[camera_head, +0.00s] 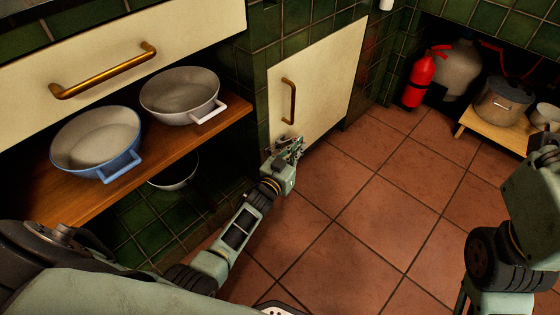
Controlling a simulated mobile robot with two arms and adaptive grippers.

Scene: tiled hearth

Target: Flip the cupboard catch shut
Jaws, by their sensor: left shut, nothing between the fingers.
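The cream cupboard door (325,85) stands in the green tiled wall at the middle of the head view, with a brass handle (288,101). It looks closed against its frame. My left gripper (291,147) is at the lower left corner of this door, fingers shut and empty. It is close to the door front, but I cannot tell whether it touches. I cannot make out the catch; it may be hidden behind the gripper. My right arm shows at the right edge, but its gripper is out of view.
A cream drawer front (110,55) is at upper left. Below it a wooden shelf (75,199) holds a blue pan (97,143) and a white pan (180,93). A fire extinguisher (418,80) and a pot (502,101) are at the back right. The tiled floor (385,210) is clear.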

